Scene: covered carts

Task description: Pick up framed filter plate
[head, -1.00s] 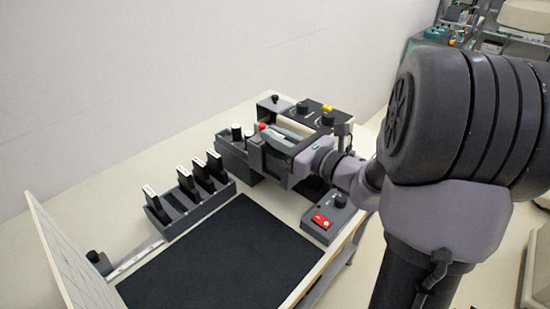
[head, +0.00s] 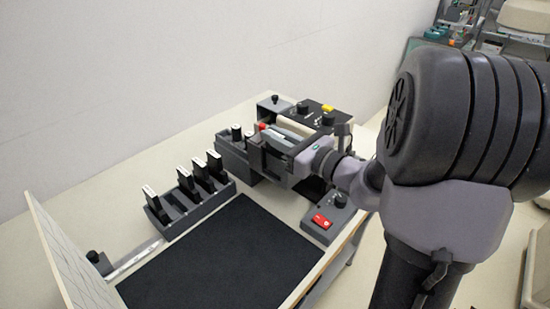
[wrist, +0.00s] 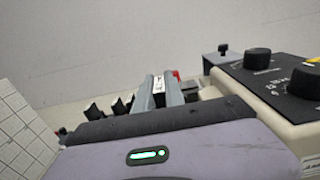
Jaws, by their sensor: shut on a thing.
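My gripper (head: 260,143) is at the right end of the rear grey rack (head: 234,158), low over the bench. In the wrist view its two grey fingers (wrist: 161,90) are shut on a dark framed filter plate with a white label (wrist: 158,85), seen edge-on. The plate's lower part is hidden by my gripper body, so I cannot tell whether it still touches the rack. Other filter plates with white top edges (head: 184,180) stand upright in the front grey rack (head: 190,218).
A machine with black knobs and a yellow button (head: 327,107) stands close behind my gripper. A control box with a red switch (head: 321,221) is at the bench's right edge. A dark mat (head: 225,258) lies clear in front. A white gridded panel (head: 60,250) stands at left.

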